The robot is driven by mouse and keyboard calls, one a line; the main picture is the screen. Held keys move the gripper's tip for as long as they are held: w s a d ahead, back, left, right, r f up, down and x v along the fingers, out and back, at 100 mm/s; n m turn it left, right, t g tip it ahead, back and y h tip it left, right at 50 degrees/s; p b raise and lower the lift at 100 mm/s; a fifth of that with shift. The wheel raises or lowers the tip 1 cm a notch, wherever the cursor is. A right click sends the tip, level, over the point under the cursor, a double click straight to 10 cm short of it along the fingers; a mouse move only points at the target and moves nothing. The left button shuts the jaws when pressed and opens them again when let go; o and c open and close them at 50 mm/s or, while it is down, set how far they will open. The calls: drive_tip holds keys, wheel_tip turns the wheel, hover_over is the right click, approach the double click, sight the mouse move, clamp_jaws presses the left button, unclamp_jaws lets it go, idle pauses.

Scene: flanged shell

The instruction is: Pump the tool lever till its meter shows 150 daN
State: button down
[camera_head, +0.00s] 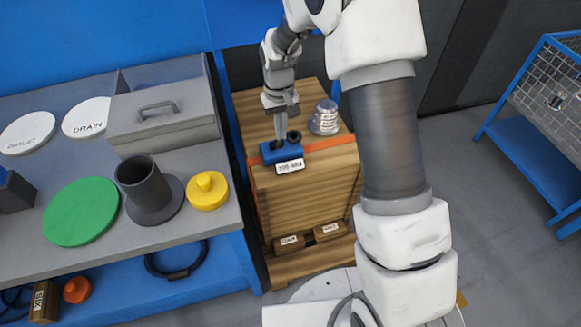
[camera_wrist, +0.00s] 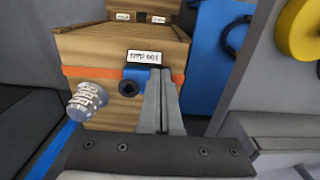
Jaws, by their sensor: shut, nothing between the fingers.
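The blue strapping tool (camera_head: 270,153) sits on the top front edge of a wooden crate, over an orange strap. Its white meter plate (camera_head: 290,166) has small print; in the wrist view the plate (camera_wrist: 143,57) seems to read about 100 daN, not clearly. A dark round knob (camera_head: 294,136) stands on the tool; it also shows in the wrist view (camera_wrist: 128,88). My gripper (camera_head: 279,139) points down at the tool, fingers together and empty. In the wrist view its fingertips (camera_wrist: 159,72) overlap the tool's blue body beside the knob. I cannot tell whether they touch. The lever is not clearly distinguishable.
The wooden crate (camera_head: 300,205) bears the orange strap (camera_head: 330,145) and a ribbed silver piece (camera_head: 325,118) right of the tool. A grey bench (camera_head: 100,237) at left holds a toolbox (camera_head: 163,112), green disc (camera_head: 80,212), dark flanged pipe (camera_head: 145,184) and yellow part (camera_head: 207,191).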

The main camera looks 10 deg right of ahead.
drive_tip(key=shift+w+a+f+b, duration=0.1)
drive_tip(key=shift+w+f+b, duration=0.2)
drive_tip(key=shift+w+f, duration=0.55)
drive_tip(key=shift+s, duration=0.15)
drive_tip(key=shift+f, duration=0.1)
drive_tip(key=shift+s+f+b, duration=1.15)
drive_tip(key=shift+f+b, duration=2.1)
drive_tip(key=shift+f, duration=1.2)
wheel_tip(320, 180, up, 12)
drive_tip(key=p, duration=0.8)
drive_tip(key=shift+d+p, duration=0.25)
drive_tip(key=shift+p, duration=0.05)
